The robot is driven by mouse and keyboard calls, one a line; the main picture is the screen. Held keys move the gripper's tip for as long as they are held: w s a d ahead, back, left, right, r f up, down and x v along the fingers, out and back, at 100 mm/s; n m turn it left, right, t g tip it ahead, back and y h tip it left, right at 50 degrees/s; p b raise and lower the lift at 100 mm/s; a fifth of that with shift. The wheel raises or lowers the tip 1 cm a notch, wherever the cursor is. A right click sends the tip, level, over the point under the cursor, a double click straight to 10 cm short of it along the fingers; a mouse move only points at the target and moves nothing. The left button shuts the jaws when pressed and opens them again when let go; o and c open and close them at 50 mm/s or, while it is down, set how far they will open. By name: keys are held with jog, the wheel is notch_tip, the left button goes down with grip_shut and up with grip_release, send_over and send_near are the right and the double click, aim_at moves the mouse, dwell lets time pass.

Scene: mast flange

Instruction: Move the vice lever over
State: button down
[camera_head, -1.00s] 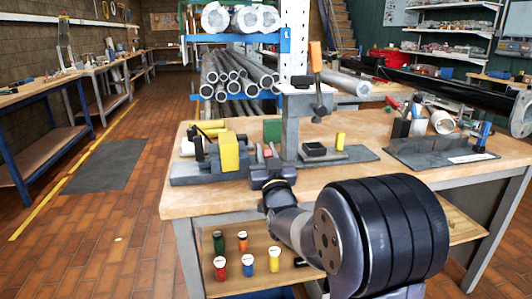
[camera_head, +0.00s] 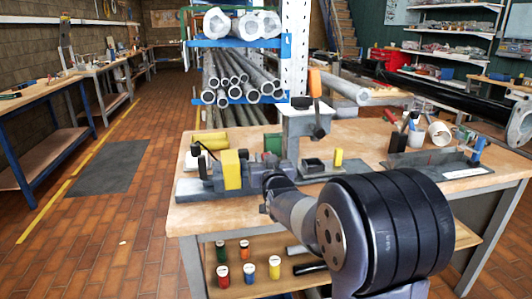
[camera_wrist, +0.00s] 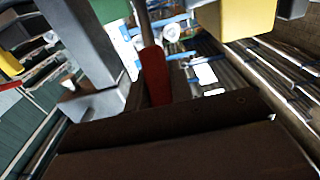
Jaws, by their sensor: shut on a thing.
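The vice lever shows in the wrist view as a rod with a red grip (camera_wrist: 156,76). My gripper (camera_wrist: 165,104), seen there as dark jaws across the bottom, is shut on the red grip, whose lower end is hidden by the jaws. The yellow block (camera_head: 231,171) sits on the grey vice-like fixture (camera_head: 195,187) on the bench (camera_head: 185,217). It also shows at the top of the wrist view (camera_wrist: 240,18). In the head view my wrist is just right of this block and hides the lever and my jaws.
A grey post (camera_head: 291,145) with an orange-handled clamp (camera_head: 315,84) rises right behind my wrist. A small yellow cylinder (camera_head: 338,158) and a dark tray (camera_head: 314,166) stand right of it. Bottles (camera_head: 249,272) stand on the lower shelf. Pipes (camera_head: 235,80) lie racked behind.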

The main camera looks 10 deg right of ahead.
jog(key=w+r+g+p, duration=0.1)
jog(key=p, duration=0.2)
jog(key=w+r+g+p, duration=0.1)
jog(key=g+p, duration=0.1)
jog(key=p, duration=0.1)
jog(key=shift+w+r+p, duration=0.2)
jog(key=shift+w+p, duration=0.2)
jog(key=g+p, duration=0.1)
jog(key=p, duration=0.1)
jog(key=w+g+p, duration=0.1)
jog(key=p, duration=0.1)
jog(key=shift+w+r+p, duration=0.25)
jog(key=shift+w+p, duration=0.05)
jog(key=shift+p, duration=0.05)
jog(key=w+g+p, duration=0.1)
jog(key=p, duration=0.2)
jog(key=shift+w+p, duration=0.2)
jog(key=shift+p, duration=0.2)
jog(key=g+p, duration=0.1)
jog(key=w+p, duration=0.1)
jog(key=p, duration=0.1)
jog(key=shift+w+f+g, duration=0.15)
jog(key=shift+f+g, duration=0.15)
jog(key=shift+g, duration=0.1)
jog(key=c, duration=1.3)
grip_release()
jog(key=shift+w+f, duration=0.1)
jog(key=shift+c, duration=0.2)
jog(key=shift+o, duration=0.5)
